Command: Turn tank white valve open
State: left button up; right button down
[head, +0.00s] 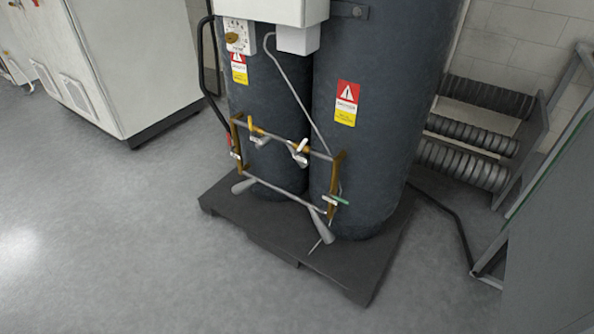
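Two dark grey tanks stand side by side, the left tank (262,95) and the larger-looking right tank (385,110). A pipe frame with brass fittings (336,180) runs across their lower front. The handles are too small to tell whether each is open or closed. Neither of my grippers is in view.
The tanks stand on a dark pallet (262,236). A white cabinet (130,60) is at the left. The floor (110,230) in front and left is clear.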

aim_at(299, 150)
jog(key=z, duration=0.2)
jog(key=k, duration=0.4)
jog(key=u, duration=1.35)
jog(key=i, duration=1.35)
jog(key=z, duration=0.7)
jog(key=i, duration=0.8)
jog(key=z, duration=0.6)
